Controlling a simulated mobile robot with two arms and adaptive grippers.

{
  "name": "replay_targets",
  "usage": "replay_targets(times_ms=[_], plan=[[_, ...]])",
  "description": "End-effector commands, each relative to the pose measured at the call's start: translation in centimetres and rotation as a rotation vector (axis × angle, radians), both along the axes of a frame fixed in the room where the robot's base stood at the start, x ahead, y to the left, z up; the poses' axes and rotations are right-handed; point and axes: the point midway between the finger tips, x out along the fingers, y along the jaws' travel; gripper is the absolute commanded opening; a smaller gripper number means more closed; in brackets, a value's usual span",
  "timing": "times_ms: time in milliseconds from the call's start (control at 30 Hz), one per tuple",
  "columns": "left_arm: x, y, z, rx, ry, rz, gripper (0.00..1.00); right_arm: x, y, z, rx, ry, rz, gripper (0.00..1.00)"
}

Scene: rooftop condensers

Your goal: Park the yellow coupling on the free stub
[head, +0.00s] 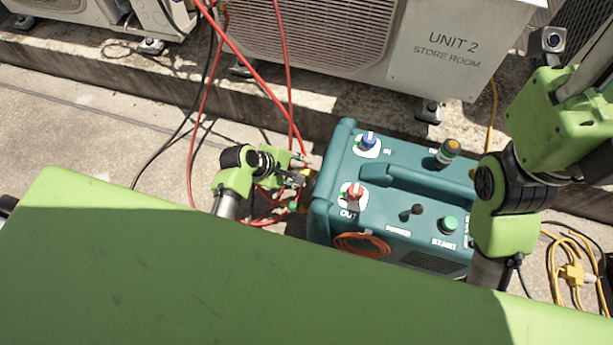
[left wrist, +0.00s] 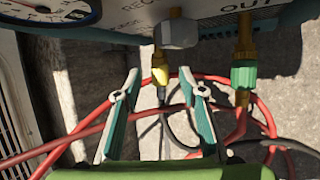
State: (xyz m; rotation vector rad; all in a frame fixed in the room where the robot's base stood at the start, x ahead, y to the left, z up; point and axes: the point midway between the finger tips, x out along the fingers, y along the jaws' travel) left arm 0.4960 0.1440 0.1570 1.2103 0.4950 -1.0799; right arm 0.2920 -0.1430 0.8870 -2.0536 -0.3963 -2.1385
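The yellow coupling (left wrist: 160,68) hangs upright in the left wrist view, below and partly behind a grey hex fitting (left wrist: 178,33). A dark hose seems to run down from it. My left gripper (left wrist: 158,88) is open, its two fingers on either side of the yellow coupling in the picture, with clear gaps. In the head view my left gripper (head: 297,178) is at the left side of the teal machine (head: 345,140). A green coupling (left wrist: 244,75) sits on a brass port under OUT. I cannot tell which stub is free. My right gripper is out of view.
Red hoses (left wrist: 85,133) cross behind and below my left fingers. A gauge (left wrist: 50,10) is at upper left. The UNIT 2 condenser (head: 440,50) stands behind the machine. A coiled yellow cable (head: 572,275) lies at right. Concrete at left is mostly open.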

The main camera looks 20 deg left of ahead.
Motion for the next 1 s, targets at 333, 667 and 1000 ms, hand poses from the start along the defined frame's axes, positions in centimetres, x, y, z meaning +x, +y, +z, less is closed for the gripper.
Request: replay_targets(times_ms=[333, 667, 1000], plan=[[1.4, -1.3, -2.6, 0.000, 0.000, 0.000, 0.38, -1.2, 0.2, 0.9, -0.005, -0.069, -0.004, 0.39], [1.5, -1.4, -2.6, 0.000, 0.000, 0.000, 0.35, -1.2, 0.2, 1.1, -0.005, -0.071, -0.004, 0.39], [1.4, -1.3, -2.6, 0.000, 0.000, 0.000, 0.00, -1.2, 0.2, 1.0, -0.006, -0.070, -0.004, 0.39]])
